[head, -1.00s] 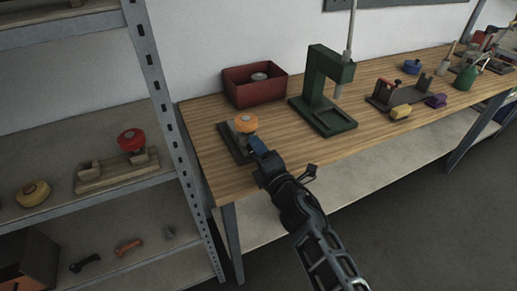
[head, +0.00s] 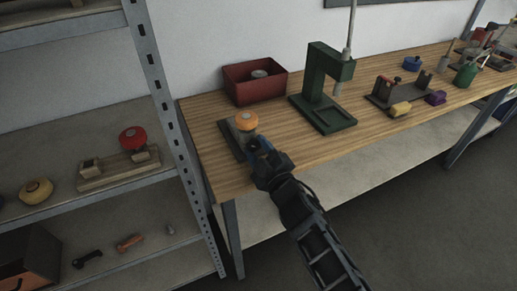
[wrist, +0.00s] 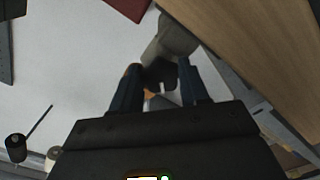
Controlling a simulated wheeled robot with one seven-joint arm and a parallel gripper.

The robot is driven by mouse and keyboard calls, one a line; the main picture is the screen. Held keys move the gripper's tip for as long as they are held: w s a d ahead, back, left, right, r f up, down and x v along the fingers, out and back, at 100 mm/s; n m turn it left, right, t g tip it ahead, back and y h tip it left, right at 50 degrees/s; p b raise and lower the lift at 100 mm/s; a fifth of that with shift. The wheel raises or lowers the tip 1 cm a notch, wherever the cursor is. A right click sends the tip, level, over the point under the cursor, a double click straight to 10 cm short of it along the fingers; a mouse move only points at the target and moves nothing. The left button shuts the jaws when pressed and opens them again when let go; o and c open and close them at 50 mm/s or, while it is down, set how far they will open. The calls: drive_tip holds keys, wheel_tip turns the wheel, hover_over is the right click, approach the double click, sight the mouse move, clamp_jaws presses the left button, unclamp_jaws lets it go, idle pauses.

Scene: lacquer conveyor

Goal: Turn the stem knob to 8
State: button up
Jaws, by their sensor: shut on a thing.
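A device with an orange round cap (head: 246,120) stands on a dark base (head: 228,140) at the left end of the wooden bench. My gripper (head: 257,144) reaches it from the front right, with its blue fingers just below and right of the cap. In the wrist view the two dark blue fingers (wrist: 158,88) are shut on a part of the device, seemingly the stem knob. A grey body (wrist: 172,40) and a bit of orange show at the fingertips. The knob's scale and numbers cannot be read, and the fingers hide most of the gripped part.
A red bin (head: 238,84) stands behind the device. A green press (head: 322,95) stands to the right, with bare bench (head: 290,150) before it. A metal shelf upright (head: 165,110) stands close on the left. A red-knobbed device (head: 132,138) sits on the shelf.

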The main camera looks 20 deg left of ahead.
drive_tip(key=m, duration=0.3)
drive_tip(key=shift+f+m, duration=0.1)
drive_tip(key=shift+m, duration=2.1)
drive_tip(key=o, duration=1)
drive_tip(key=shift+a, duration=0.1)
drive_tip(key=shift+s, duration=0.15)
